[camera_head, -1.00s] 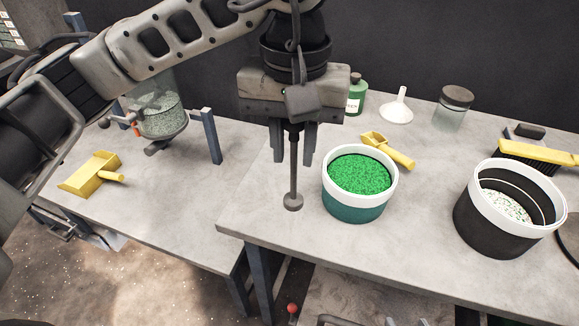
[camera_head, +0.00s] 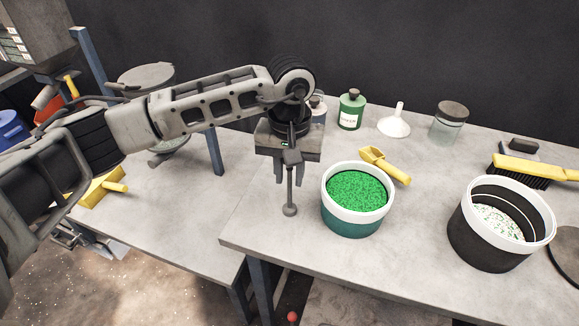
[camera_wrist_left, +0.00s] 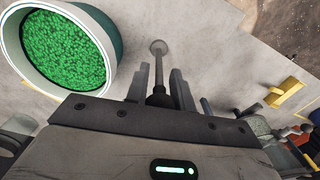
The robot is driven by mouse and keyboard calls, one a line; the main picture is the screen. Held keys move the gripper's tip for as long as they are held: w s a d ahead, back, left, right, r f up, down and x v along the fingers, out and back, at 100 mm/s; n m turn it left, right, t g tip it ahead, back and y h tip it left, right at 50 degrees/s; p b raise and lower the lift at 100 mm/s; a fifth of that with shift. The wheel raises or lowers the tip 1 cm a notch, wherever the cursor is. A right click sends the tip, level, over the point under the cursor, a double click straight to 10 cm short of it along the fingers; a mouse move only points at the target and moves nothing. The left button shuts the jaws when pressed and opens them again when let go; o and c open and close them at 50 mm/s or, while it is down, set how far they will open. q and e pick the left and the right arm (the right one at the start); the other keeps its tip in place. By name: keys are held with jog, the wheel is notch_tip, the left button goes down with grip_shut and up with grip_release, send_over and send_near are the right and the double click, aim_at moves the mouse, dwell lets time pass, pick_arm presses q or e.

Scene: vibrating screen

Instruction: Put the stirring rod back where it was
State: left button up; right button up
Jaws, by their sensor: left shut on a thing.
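The stirring rod (camera_head: 290,193) is a thin dark rod with a round disc at its lower end. My left gripper (camera_head: 290,180) is shut on the rod's upper part and holds it upright, disc down, over the table just left of the bucket of green granules (camera_head: 356,192). The left wrist view also shows the rod (camera_wrist_left: 158,72) between the fingers, with its disc over the grey tabletop. I cannot tell whether the disc touches the table. The bucket with green granules (camera_wrist_left: 70,45) stands beside it. My right gripper is not in view.
A yellow scoop (camera_head: 384,165) lies behind the green bucket. A black bucket with a white rim (camera_head: 480,245) stands at the right. A green bottle (camera_head: 351,112), white funnel (camera_head: 394,122), jar (camera_head: 449,120) and yellow brush (camera_head: 535,168) stand or lie behind.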

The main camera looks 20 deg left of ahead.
pick_arm(q)
jog(key=shift+f+b, duration=0.3)
jog(key=shift+b, duration=0.1)
jog(key=o, duration=1)
jog(key=shift+r, duration=0.1)
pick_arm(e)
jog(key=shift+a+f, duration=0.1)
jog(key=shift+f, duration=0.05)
pick_arm(q)
jog(key=shift+r, duration=0.15)
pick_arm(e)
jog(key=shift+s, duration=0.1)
pick_arm(q)
jog(key=shift+r+p, duration=0.25)
jog(key=shift+p, duration=0.2)
notch_tip(320, 180, up, 11)
jog(key=shift+d+r+b, duration=0.1)
jog(key=shift+b, duration=0.95)
jog(key=shift+r, duration=0.2)
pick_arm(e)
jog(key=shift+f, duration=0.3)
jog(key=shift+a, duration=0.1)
